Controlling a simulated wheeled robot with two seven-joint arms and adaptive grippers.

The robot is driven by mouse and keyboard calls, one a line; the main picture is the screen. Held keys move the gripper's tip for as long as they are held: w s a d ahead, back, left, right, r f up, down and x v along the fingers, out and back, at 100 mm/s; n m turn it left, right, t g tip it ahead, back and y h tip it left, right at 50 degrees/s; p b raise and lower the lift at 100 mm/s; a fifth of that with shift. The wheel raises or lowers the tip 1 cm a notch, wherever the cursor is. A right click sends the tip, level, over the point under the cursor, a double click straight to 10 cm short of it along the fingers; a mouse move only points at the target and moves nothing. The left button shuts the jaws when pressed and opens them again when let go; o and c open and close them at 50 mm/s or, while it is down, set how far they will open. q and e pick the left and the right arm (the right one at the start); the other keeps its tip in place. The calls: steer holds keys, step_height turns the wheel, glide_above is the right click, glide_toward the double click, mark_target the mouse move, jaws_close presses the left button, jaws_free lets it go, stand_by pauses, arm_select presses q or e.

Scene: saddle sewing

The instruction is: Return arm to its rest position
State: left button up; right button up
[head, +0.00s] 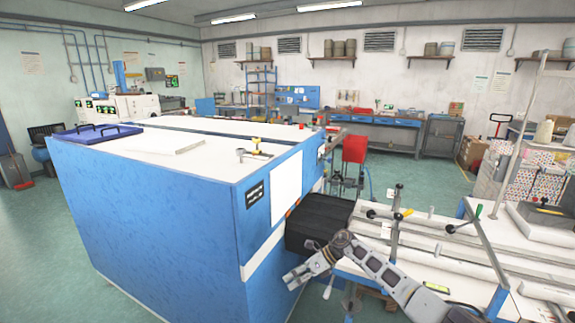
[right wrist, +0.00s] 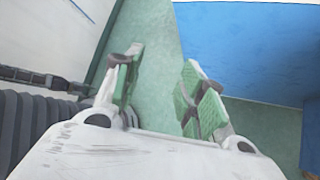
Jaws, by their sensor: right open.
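My right arm comes in from the lower right in the head view. Its gripper (head: 290,282) hangs in front of the blue cabinet's right side, by the black case. In the right wrist view the right gripper (right wrist: 160,80) is open, its two green-padded fingers apart with only green floor between them. Nothing is held. My left arm and left gripper are not in view.
A large blue cabinet (head: 150,203) with a white top fills the left and centre. A black case (head: 318,218) sits close behind my gripper. A white machine table (head: 440,250) with rods and handles is at right. Green floor (head: 410,180) lies open beyond.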

steer(key=s+f+m+t+y, duration=0.3)
steer(key=f+m+t, duration=0.5)
steer(key=f+m, duration=0.8)
steer(key=s+d+f+m+t+h, duration=0.1)
steer(key=s+d+f+m+h, duration=0.1)
steer(key=s+d+f+m, duration=0.4)
steer(key=s+d+f+m+t+h, duration=0.1)
steer(key=s+d+f+m+h, duration=0.15)
steer(key=f, duration=0.55)
steer(key=s+d+f+m+t+h, duration=0.1)
steer(key=s+d+f+m+h, duration=0.25)
steer(key=f+m, duration=0.25)
steer(key=s+d+f+m+g+h, duration=0.2)
steer(key=s+d+f+m, duration=0.2)
steer(key=s+f, duration=0.45)
steer(key=s+d+f+m+g+h, duration=0.1)
steer(key=s+d+f+m+g, duration=0.25)
steer(key=s, duration=0.85)
steer(key=s+d+f+m+g, duration=0.1)
steer(key=s+f+m, duration=0.1)
steer(key=s, duration=0.7)
steer(key=s+d+f+m+g+h, duration=0.1)
steer(key=s+f+m, duration=0.1)
steer(key=s, duration=0.7)
steer(key=s+d+f+m+g+h, duration=0.1)
steer(key=s+f, duration=0.3)
steer(key=s, duration=0.5)
steer(key=shift+s+d+m+g, duration=0.25)
steer(key=shift+d+m+g, duration=0.35)
steer(key=shift+m, duration=0.2)
